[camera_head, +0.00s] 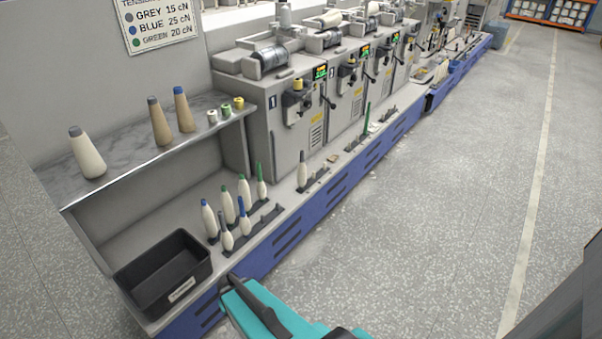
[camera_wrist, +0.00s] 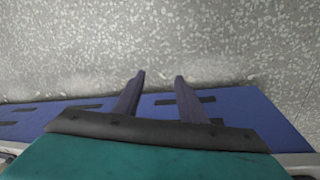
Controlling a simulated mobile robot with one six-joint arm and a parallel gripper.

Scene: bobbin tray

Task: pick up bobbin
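Several white bobbins with blue, green and grey tips stand upright in a dark peg tray (camera_head: 264,226) on the low ledge in the head view. One blue-tipped bobbin (camera_head: 209,219) is at the tray's left end and a green-tipped bobbin (camera_head: 261,187) is at its far end. One more bobbin (camera_head: 303,172) stands in a second holder farther right. My gripper (camera_wrist: 160,77) shows two dark fingers apart with nothing between them, over the floor and blue ledge front. In the head view my teal wrist is at the bottom, nearer than the tray and apart from the bobbins.
A black bin (camera_head: 163,272) sits on the ledge left of the tray. A shelf (camera_head: 150,143) above holds large cones and small spools. Winding machines (camera_head: 290,125) line the wall behind. The speckled floor (camera_head: 450,190) to the right is clear.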

